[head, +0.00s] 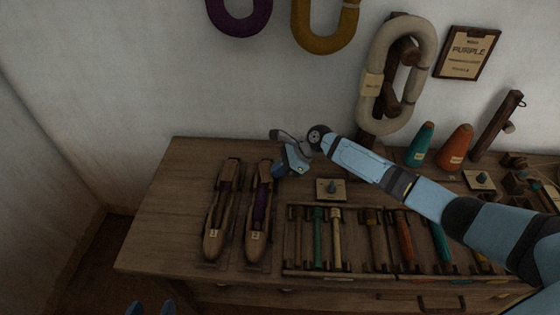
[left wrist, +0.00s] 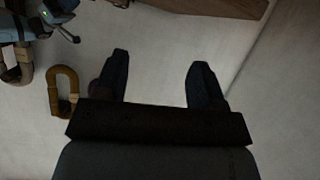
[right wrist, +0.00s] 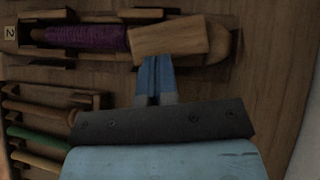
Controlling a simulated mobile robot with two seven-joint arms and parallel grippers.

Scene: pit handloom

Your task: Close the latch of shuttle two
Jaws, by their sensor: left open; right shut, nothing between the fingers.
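Shuttle two (head: 256,228) is a long wooden shuttle lying on the table, with a "2" label and a purple bobbin (right wrist: 85,36) inside. Its latch, a pale wooden block (right wrist: 170,37), lies slightly tilted across the shuttle at the bobbin's end in the right wrist view. My right gripper (head: 277,171) is shut and empty at the latch end. Its fingertips (right wrist: 155,60) are at the block's edge; I cannot tell if they touch. My left gripper (head: 151,307) is open and empty, low in the head view, away from the shuttles; it also shows in the left wrist view (left wrist: 158,66).
Shuttle one (head: 214,230) lies close left of shuttle two. A rack (head: 285,272) of coloured bobbins is close on the right. A small plate with a knob (head: 331,189) sits behind the rack. The table's left end is bare.

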